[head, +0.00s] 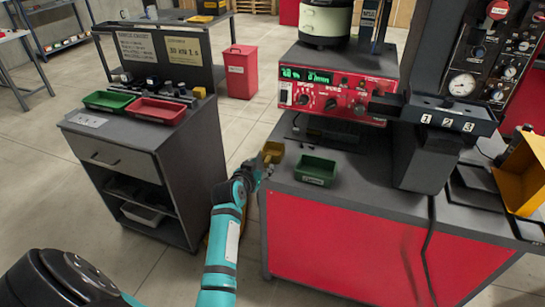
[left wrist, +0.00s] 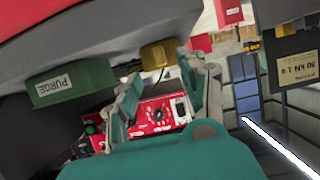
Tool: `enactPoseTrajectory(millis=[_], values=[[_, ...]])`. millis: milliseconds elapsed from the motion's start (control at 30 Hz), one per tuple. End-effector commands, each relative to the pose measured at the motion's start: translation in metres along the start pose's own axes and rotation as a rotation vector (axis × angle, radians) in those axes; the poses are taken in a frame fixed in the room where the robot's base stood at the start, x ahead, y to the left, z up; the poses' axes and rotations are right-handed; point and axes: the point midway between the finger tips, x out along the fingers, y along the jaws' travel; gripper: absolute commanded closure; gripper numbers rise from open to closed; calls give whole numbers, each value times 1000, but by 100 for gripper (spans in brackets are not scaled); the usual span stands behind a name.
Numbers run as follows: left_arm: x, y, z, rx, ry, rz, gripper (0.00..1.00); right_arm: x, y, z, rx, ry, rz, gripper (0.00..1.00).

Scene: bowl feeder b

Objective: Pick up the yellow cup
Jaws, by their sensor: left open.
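The yellow cup (head: 273,152) stands near the left edge of the red-fronted bench (head: 340,235), beside a green bin (head: 316,170). My left gripper (head: 259,168) is at the bench's left edge, close to the cup's near side. In the left wrist view the yellow cup (left wrist: 158,54) appears just beyond and between the spread fingertips (left wrist: 163,68). The left gripper is open and holds nothing. I cannot tell whether a finger touches the cup. The right gripper is not in view.
The green bin, labelled PURGE in the left wrist view (left wrist: 72,84), is close to the cup. A red control unit (head: 335,95) stands behind. A grey cabinet (head: 150,170) with green (head: 108,100) and red trays (head: 157,111) is at left, across a floor gap.

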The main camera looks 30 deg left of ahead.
Motion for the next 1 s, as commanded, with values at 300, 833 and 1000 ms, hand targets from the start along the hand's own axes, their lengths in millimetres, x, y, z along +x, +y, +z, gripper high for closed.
enactPoseTrajectory(millis=[300, 833, 1000], values=[[36, 0, -9, -3, 1, 1, 58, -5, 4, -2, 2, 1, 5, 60], [54, -1, -6, 0, 0, 0, 71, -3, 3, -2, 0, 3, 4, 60], [54, -1, -6, 0, 0, 0, 93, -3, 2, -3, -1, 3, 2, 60]])
